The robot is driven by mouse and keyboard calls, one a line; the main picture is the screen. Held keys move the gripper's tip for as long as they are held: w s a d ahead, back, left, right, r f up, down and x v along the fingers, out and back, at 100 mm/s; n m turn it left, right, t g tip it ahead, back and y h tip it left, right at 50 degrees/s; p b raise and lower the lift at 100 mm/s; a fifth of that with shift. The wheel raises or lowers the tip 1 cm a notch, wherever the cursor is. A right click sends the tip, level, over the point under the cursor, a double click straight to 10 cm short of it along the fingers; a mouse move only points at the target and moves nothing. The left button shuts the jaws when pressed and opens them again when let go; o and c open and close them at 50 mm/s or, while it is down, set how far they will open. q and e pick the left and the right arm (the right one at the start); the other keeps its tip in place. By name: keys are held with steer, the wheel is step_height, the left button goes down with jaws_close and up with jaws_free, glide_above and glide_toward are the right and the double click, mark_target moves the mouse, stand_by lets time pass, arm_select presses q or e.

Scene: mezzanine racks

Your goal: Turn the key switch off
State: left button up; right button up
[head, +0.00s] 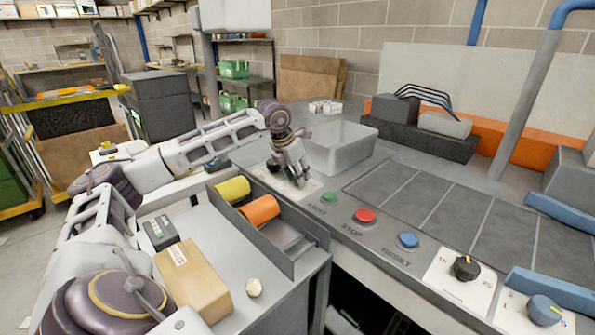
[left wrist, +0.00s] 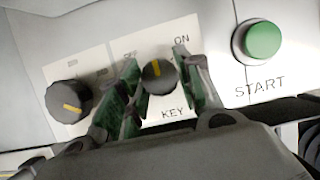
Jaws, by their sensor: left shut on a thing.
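The key switch (left wrist: 158,76) is a dark round knob with a yellow mark, on a white plate lettered KEY below and ON at the upper right. In the left wrist view its mark points roughly up, between ON and a partly hidden label at the upper left. My left gripper (left wrist: 160,72) has its green-padded fingers on either side of this knob, shut on it. In the head view my left gripper (head: 300,181) reaches down to the panel and hides most of the key switch. My right gripper is not in view.
A second black knob (left wrist: 68,99) sits just left of the key switch. The green START button (left wrist: 262,40) is close on the right. Red STOP (head: 364,216) and blue RESET (head: 408,240) buttons follow along the panel. A grey tray (head: 345,148) stands behind my gripper.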

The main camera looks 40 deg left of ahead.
arm_select(q)
steer(key=shift+r+n+y+p, duration=0.1)
steer(key=shift+n+y+p, duration=0.2)
steer(key=shift+n, duration=0.4)
steer(key=shift+d+n+y+p, duration=0.1)
steer(key=shift+n+y+p, duration=0.3)
steer(key=shift+n, duration=0.5)
steer(key=n+p, duration=0.1)
steer(key=n, duration=0.1)
steer(key=shift+n+y, duration=0.3)
steer(key=shift+y, duration=0.1)
steer(key=shift+w+d+n+g+y+p, duration=0.1)
steer(key=shift+n+g+y+p, duration=0.5)
steer(key=shift+n, duration=1.1)
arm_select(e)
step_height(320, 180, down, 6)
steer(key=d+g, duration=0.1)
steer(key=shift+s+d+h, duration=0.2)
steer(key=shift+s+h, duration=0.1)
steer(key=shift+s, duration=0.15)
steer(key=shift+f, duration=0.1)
arm_select(q)
steer(key=o, duration=1)
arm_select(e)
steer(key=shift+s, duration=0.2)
